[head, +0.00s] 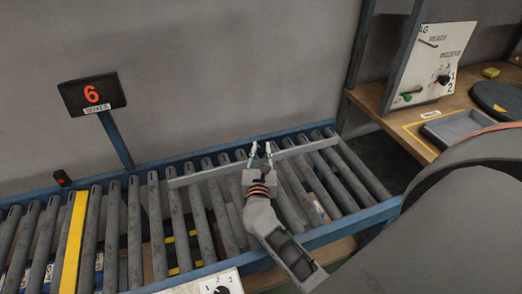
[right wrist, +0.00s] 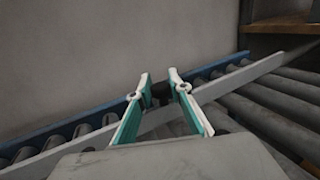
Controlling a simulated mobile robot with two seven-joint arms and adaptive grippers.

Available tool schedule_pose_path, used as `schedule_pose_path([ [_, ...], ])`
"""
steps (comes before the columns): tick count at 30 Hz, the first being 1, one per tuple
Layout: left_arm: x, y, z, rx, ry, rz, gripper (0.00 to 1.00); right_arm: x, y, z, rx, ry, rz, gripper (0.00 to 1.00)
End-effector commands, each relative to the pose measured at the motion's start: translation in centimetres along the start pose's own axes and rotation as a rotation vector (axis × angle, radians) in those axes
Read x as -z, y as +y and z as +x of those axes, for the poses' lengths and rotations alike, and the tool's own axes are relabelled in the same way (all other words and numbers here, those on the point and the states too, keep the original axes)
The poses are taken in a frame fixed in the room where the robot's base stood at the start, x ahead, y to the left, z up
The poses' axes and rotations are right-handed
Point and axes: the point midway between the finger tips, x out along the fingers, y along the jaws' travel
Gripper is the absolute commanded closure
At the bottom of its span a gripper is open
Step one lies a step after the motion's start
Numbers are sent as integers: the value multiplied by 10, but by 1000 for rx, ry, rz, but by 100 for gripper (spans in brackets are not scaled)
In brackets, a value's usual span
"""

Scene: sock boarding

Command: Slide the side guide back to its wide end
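The side guide (head: 210,173) is a long pale grey bar lying slantwise over the conveyor rollers, its right end further back than its left. It also crosses the right wrist view (right wrist: 66,151). My right gripper (head: 260,149) is at the middle of the guide. Its teal-and-white fingers stand either side of a small dark knob (right wrist: 161,92) at the guide and look closed in on it. Slim gaps beside the knob are hard to judge. My left gripper is not in view.
Blue rails (head: 225,151) edge the roller conveyor. A yellow strip (head: 73,245) crosses the rollers at left. A wooden bench (head: 415,118) with a READY panel (head: 431,62) stands at right.

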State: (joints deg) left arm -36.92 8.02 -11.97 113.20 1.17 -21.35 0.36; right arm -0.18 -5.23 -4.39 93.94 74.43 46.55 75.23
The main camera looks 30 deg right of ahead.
Motion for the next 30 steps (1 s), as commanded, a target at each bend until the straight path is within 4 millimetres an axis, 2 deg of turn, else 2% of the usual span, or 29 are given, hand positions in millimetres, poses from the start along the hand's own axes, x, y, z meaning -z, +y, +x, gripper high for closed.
schedule_pose_path([
  [5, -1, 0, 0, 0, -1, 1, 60, 0, 0, 1, 1, 0, 0, 100],
  [8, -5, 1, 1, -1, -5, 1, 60, 0, 4, 9, 1, -2, 1, 100],
  [16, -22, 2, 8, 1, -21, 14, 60, 3, 25, 61, 1, -1, 2, 100],
  [21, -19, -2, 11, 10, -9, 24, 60, 2, 36, 87, 1, -1, -1, 100],
  [25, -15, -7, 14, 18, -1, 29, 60, 1, 40, 96, 0, -1, -1, 100],
  [30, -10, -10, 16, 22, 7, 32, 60, -2, 41, 99, 0, -2, 0, 100],
])
